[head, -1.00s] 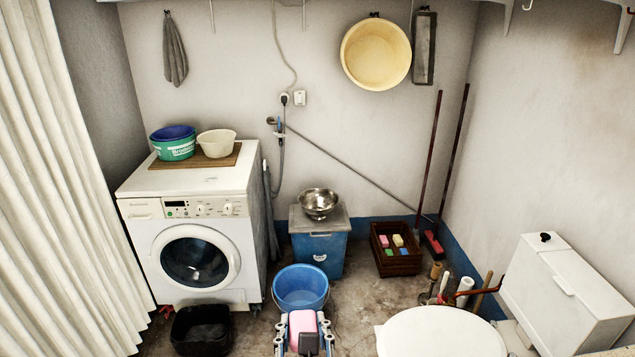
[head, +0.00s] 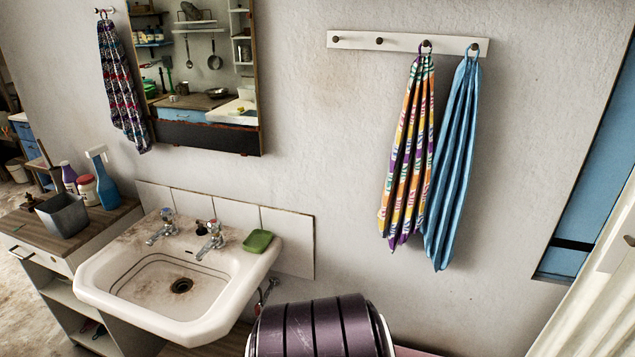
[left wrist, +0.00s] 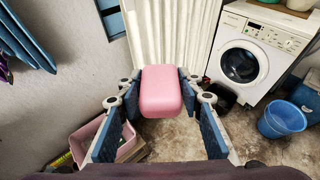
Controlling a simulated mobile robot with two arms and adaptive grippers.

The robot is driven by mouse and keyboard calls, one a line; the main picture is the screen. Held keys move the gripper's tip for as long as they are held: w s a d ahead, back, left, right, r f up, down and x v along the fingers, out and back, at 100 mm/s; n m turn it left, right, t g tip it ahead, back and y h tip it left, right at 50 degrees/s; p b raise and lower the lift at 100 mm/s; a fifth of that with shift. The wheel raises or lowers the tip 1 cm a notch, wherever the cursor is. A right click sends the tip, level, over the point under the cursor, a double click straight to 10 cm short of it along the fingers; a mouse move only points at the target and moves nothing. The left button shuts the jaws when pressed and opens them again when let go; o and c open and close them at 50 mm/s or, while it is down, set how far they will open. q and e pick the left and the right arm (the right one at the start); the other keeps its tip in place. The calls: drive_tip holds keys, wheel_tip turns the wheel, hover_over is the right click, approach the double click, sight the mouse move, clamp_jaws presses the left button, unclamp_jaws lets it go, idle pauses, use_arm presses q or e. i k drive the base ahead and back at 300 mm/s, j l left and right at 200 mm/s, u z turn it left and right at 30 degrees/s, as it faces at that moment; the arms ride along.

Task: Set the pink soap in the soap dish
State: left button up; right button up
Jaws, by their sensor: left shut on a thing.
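The pink soap (left wrist: 161,92) is a rounded block held between the two fingers of my left gripper (left wrist: 160,100) in the left wrist view. The left gripper is shut on it, with one finger on each side. In the head view, the green soap dish (head: 258,241) sits on the right back corner of the white washbasin (head: 225,285). It looks empty. The left gripper and the soap are outside the head view. My right gripper is not in view.
Two taps (head: 209,236) stand left of the dish. A counter at the left holds a grey container (head: 63,215), a blue spray bottle (head: 103,180) and other bottles. Towels (head: 452,165) hang on the right. The wrist view shows a pink bin (left wrist: 90,142) and a blue bucket (left wrist: 282,117).

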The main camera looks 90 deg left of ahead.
sight(258, 243)
drive_tip(key=u, duration=1.7)
drive_tip(key=i+j+u, duration=0.2)
drive_tip(key=i+u, duration=0.5)
drive_tip(key=i, duration=0.15)
